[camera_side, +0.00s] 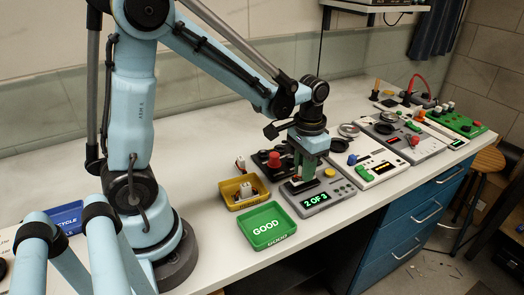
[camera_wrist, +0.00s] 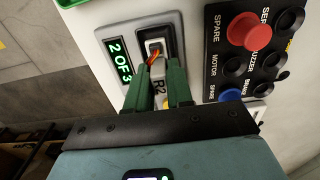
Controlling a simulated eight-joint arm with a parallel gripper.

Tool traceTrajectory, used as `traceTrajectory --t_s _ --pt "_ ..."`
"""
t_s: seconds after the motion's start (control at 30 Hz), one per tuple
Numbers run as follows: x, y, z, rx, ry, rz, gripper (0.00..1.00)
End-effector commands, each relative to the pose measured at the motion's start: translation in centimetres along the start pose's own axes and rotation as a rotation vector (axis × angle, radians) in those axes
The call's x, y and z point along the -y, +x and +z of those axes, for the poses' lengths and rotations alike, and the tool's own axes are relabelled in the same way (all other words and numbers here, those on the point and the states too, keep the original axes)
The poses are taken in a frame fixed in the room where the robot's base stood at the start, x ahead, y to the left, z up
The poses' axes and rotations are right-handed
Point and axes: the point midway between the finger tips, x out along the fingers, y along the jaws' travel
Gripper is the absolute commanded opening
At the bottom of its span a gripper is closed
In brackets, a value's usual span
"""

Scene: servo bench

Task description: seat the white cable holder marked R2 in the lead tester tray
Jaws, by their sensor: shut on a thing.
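The white cable holder marked R2 (camera_wrist: 160,87) is between the green fingers of my gripper (camera_wrist: 160,80) in the wrist view, which are shut on it. Orange and red wires run from it to a white connector end (camera_wrist: 155,46) at the dark-framed tray (camera_wrist: 140,38) of the grey lead tester (camera_wrist: 107,35). The tester's display reads "2 OF 3". In the side view, my gripper (camera_side: 300,178) points down over the left part of the tester (camera_side: 340,188). The fingers hide the holder's underside; I cannot tell whether it touches the tray floor.
A yellow bin (camera_side: 245,203) with white parts stands left of the tester. A green GOOD bin (camera_side: 267,228) is in front. A black button panel (camera_side: 262,158) with a red knob stands close behind. Other instruments (camera_side: 375,165) line the bench to the right.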

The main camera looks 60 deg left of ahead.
Motion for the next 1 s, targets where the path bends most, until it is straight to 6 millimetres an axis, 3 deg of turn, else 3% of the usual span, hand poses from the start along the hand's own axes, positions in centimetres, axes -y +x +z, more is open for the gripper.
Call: traceTrajectory --t_s 1.0 --pt "0.00 0.66 0.01 0.000 0.000 0.000 0.00"
